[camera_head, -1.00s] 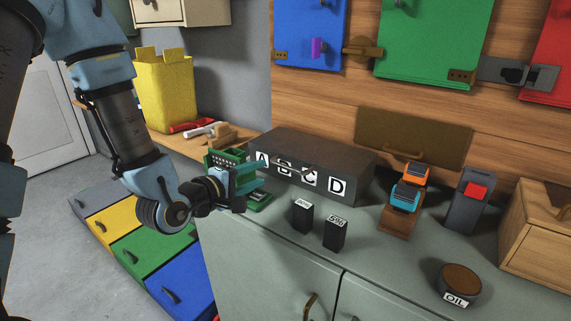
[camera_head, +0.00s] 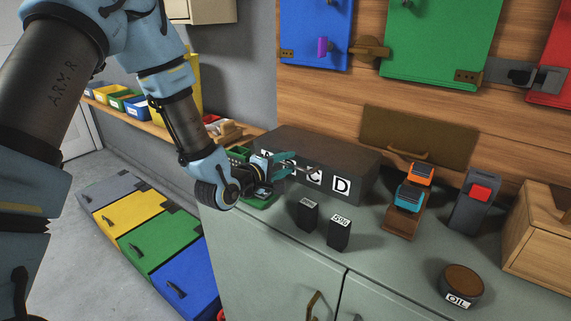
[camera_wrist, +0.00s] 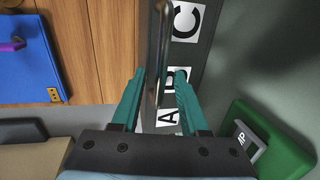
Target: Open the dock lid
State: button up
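The dock is a long dark grey box (camera_head: 330,150) on the counter against the wall, with white letter labels on its front. Its lid looks shut. A metal bar handle (camera_wrist: 160,45) stands out from the front. My gripper (camera_head: 285,166) is at the front of the dock, hiding part of the labels. In the wrist view, its two teal fingers (camera_wrist: 160,98) are apart, one on each side of the near end of the handle. I cannot tell whether either finger touches the handle. Labels A, B and C show behind the fingers.
A green device (camera_wrist: 265,140) sits close beside my gripper. Two small black boxes (camera_head: 308,214) (camera_head: 340,233) stand in front of the dock. A wooden stand (camera_head: 400,220) with orange and blue items is to the right. An oil tin (camera_head: 461,285) is at the front right.

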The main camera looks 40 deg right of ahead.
grip_shut()
dwell(1.3)
